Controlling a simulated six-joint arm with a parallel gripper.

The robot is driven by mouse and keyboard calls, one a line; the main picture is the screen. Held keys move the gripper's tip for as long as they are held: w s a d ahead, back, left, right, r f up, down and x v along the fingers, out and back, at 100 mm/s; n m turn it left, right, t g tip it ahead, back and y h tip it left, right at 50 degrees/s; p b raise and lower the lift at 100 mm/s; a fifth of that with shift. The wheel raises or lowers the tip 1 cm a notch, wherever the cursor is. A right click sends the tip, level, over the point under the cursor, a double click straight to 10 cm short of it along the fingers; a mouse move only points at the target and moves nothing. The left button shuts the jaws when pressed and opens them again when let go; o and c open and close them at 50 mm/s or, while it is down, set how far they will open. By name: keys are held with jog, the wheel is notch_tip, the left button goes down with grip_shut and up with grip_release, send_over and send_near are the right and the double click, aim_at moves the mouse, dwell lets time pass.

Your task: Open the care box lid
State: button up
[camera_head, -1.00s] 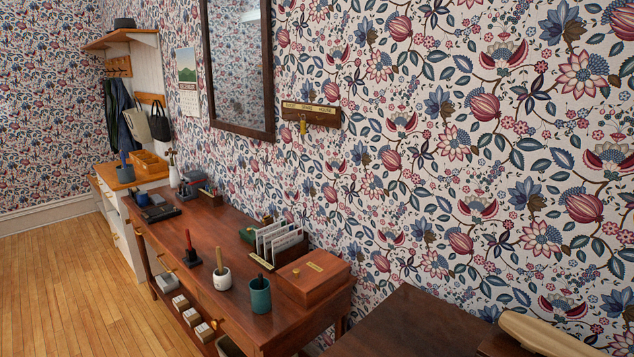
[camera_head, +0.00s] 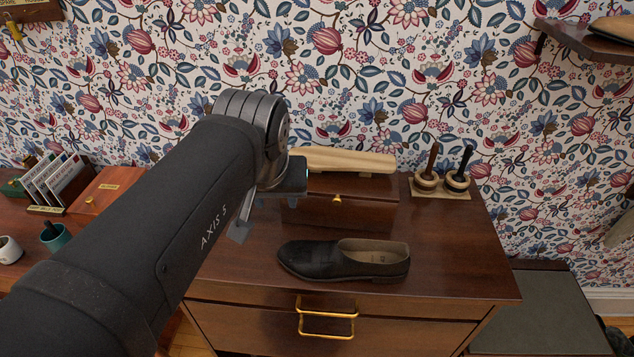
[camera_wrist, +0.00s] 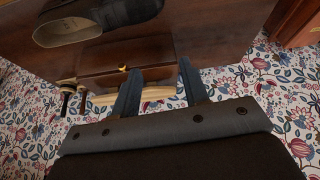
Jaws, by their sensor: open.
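The care box is most likely the dark brown wooden box (camera_head: 350,212) with a small brass knob (camera_head: 337,198) on its front. It stands at the back of the dresser top, behind a black shoe, and its lid looks shut. In the wrist view the box (camera_wrist: 110,62) appears turned over, just beyond my fingertips, with its knob (camera_wrist: 123,68) in sight. My gripper (camera_wrist: 157,75) is open and empty; both fingers point towards the box. In the head view my gripper (camera_head: 243,222) is at the box's left, partly hidden by my wrist.
The black shoe (camera_head: 345,262) lies in front of the box. A pale wooden piece (camera_head: 345,160) is behind or on the box. Two round brushes (camera_head: 427,182) stand on a tray at right. The dresser (camera_head: 470,280) has bare room at its right. A reddish box (camera_head: 100,188) is at left.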

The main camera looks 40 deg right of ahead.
jog(key=m, duration=0.2)
send_near(337, 199)
jog(key=shift+g, duration=0.3)
jog(key=x, duration=0.8)
jog(key=shift+w+d+f, duration=0.1)
jog(key=shift+w+f, duration=0.1)
jog(key=shift+w, duration=0.1)
grip_shut()
